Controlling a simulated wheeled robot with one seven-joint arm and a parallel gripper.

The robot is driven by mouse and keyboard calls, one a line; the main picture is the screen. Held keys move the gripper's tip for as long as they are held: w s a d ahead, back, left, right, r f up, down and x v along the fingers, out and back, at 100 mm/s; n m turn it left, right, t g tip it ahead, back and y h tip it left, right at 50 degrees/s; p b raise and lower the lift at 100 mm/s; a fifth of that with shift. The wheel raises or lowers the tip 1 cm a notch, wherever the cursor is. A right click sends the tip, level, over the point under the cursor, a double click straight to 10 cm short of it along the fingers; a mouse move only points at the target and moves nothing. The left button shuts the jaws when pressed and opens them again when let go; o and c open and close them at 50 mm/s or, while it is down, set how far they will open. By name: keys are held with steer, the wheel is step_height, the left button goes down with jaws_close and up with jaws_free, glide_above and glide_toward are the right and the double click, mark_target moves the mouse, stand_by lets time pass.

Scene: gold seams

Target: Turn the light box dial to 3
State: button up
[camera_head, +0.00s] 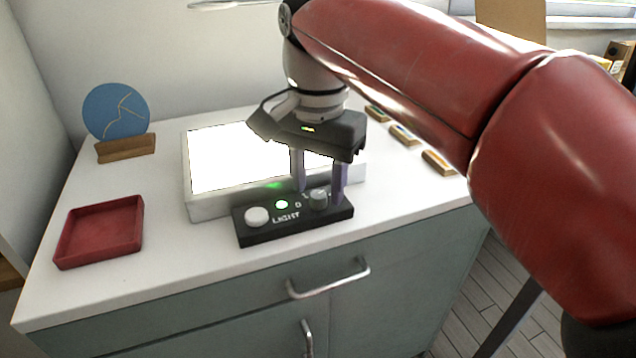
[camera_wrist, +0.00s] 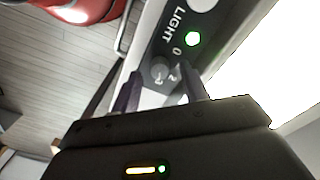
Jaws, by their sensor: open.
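The light box (camera_head: 205,207) lies on the white counter with its panel glowing bright white. A black control box (camera_head: 290,230) marked LIGHT stands at its front edge, with a white round button (camera_head: 257,216), a lit green lamp (camera_head: 281,204) and a grey dial (camera_head: 319,198). In the wrist view the dial (camera_wrist: 160,70) has numbers around it, with 0, 2 and 3 partly readable; its pointer is too small to read. My gripper (camera_head: 320,190) points down with its fingers open, one on either side of the dial. I cannot tell whether they touch it.
A red tray (camera_head: 100,232) lies at the left of the counter. A blue disc with gold seams (camera_head: 115,111) stands in a wooden holder (camera_head: 126,147) behind it. Several small wooden blocks (camera_head: 404,135) lie at the right. A drawer handle (camera_head: 330,282) sticks out below the counter.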

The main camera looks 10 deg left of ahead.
mark_target(319, 194)
step_height(319, 194, up, 7)
steer(key=shift+f, duration=0.1)
stand_by(0.4)
steer(key=s+d+f+n+t, duration=0.2)
steer(key=s+d+f, duration=0.2)
steer(key=d+f, duration=0.6)
steer(key=s+d+f+n+t, duration=0.1)
steer(key=s+d+f+t, duration=0.2)
steer(key=d+f, duration=0.7)
steer(key=s+d, duration=0.2)
steer(key=d, duration=0.1)
steer(key=shift+f+n+t, duration=0.3)
steer(key=shift+f+n, duration=0.05)
steer(key=shift+n, duration=0.05)
